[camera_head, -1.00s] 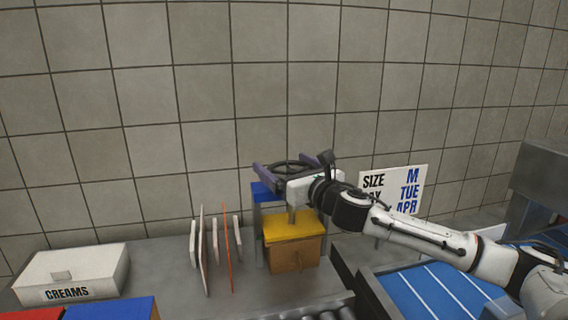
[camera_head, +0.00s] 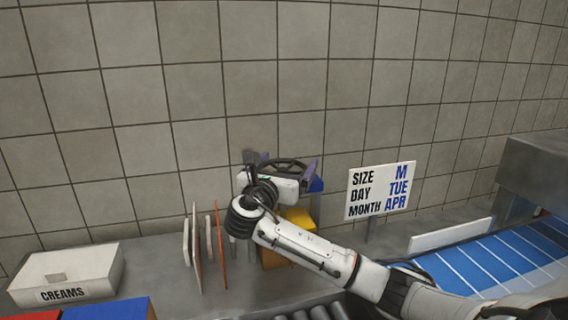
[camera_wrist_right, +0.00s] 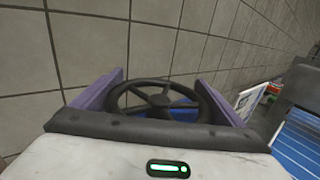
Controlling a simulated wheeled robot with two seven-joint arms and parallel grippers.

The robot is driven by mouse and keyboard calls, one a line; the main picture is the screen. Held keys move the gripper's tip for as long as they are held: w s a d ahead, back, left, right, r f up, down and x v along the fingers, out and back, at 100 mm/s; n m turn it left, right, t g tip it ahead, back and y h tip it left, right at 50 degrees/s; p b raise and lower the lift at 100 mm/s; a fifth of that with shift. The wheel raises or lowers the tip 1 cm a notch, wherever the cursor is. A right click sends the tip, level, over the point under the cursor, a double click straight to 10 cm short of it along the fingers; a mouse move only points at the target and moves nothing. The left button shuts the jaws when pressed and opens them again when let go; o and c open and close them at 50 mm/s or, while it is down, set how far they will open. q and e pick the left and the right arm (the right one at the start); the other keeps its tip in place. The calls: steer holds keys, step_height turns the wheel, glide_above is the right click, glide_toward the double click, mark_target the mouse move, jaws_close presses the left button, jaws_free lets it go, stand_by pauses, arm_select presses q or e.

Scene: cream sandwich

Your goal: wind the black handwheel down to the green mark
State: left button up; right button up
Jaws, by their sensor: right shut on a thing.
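The black handwheel (camera_head: 287,163) sits on top of a press-like stand at the middle of the bench. It also shows in the right wrist view (camera_wrist_right: 160,100), with its rim and spokes lying roughly flat. My right gripper (camera_head: 279,162) has its purple fingers on opposite sides of the rim and is shut on the wheel; its fingers also show in the right wrist view (camera_wrist_right: 158,92). A blue part (camera_wrist_right: 183,112) shows beneath the wheel. I see no green mark on the stand; my wrist and forearm cover much of it. My left gripper is not in view.
A yellow-topped block (camera_head: 300,219) is under the wheel, partly behind my arm. Thin upright plates (camera_head: 197,250) stand to its left. A white CREAMS box (camera_head: 68,273) is at far left. A sign (camera_head: 381,190) and a blue conveyor (camera_head: 490,262) are at right.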

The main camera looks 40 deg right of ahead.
steer(key=shift+s+d+m+g+h, duration=0.1)
steer(key=shift+m+g+h, duration=0.15)
steer(key=shift+m+g, duration=0.3)
steer(key=shift+s+a+m+g+h, duration=0.1)
steer(key=shift+s+m+g+h, duration=0.15)
steer(key=shift+g, duration=0.45)
steer(key=shift+d+m+g+h, duration=0.1)
steer(key=shift+m+g+h, duration=0.1)
steer(key=shift+m+g, duration=0.4)
steer(key=o, duration=0.7)
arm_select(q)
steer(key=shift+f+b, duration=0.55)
arm_select(e)
steer(key=shift+o, duration=0.2)
steer(key=v, duration=1)
arm_select(q)
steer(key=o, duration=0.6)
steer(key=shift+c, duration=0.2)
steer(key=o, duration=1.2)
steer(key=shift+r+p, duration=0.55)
steer(key=shift+p, duration=0.05)
arm_select(e)
steer(key=x, duration=1)
steer(key=shift+d+n+t, duration=0.1)
steer(key=shift+n+t, duration=0.15)
steer(key=shift+n, duration=0.05)
